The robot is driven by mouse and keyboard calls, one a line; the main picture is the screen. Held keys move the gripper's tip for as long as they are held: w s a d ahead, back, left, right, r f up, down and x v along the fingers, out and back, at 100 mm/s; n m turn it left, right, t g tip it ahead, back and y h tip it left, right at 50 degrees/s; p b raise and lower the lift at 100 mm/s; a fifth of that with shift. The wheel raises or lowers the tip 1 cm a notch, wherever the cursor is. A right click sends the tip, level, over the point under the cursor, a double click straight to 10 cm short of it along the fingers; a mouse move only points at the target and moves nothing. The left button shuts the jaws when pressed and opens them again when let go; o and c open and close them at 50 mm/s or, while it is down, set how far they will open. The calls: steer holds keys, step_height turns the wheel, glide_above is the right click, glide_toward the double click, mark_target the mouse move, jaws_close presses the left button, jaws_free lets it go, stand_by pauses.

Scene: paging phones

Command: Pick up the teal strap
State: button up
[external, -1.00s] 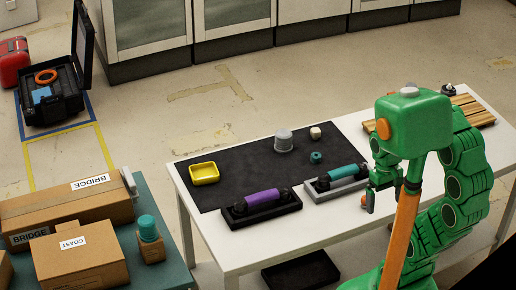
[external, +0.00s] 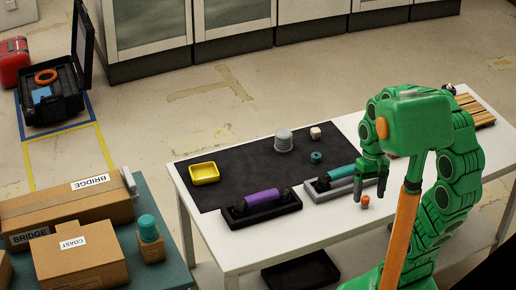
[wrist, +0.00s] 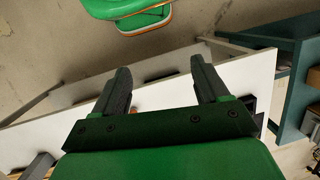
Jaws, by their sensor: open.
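A small teal ring-shaped piece (external: 316,157), perhaps a rolled strap, lies on the dark mat. A teal bar (external: 341,172) lies across a grey cradle near the table's front edge; its right end is close to my arm in the picture. I cannot tell for sure which one is the strap. My gripper (external: 370,190) is open and empty, fingers down, at the table's front edge, right of both teal things. In the wrist view my gripper (wrist: 162,80) shows two parted fingers over the white table, with no teal thing visible between them.
A small orange object (external: 365,201) is at the table's front edge by my fingers. A purple bar (external: 261,197) in a black cradle, a yellow tray (external: 204,172), a grey cylinder (external: 284,141) and a pale cube (external: 315,132) stand on the mat (external: 240,160).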

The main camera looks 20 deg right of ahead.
steer(key=w+a+m+g+y, duration=0.1)
steer(key=w+a+m+y, duration=0.15)
steer(key=w, duration=0.65)
steer(key=w+a+m+y, duration=0.2)
steer(key=w+a+y, duration=0.1)
steer(key=w, duration=0.6)
steer(key=m+t+y, duration=0.4)
steer(key=m+y, duration=0.2)
steer(key=m, duration=0.5)
glide_above(318, 155)
steer(key=s+a, duration=0.4)
steer(key=s, duration=0.3)
step_height(318, 155, down, 14)
steer(key=r, duration=0.1)
steer(key=w+d+f+m+t, duration=0.1)
steer(key=d+f, duration=0.2)
steer(key=w+d+f+m+t, duration=0.1)
steer(key=w+d+f+m, duration=0.1)
steer(key=d+f, duration=0.2)
steer(key=w+d+f+m, duration=0.1)
steer(key=d+f, duration=0.3)
steer(key=shift+w+d+f+m+t, duration=0.25)
steer(key=shift+w+t, duration=0.1)
steer(key=shift+t, duration=0.05)
steer(key=shift+x, duration=3.85)
steer(key=shift+w+r, duration=0.1)
steer(key=c, duration=1.1)
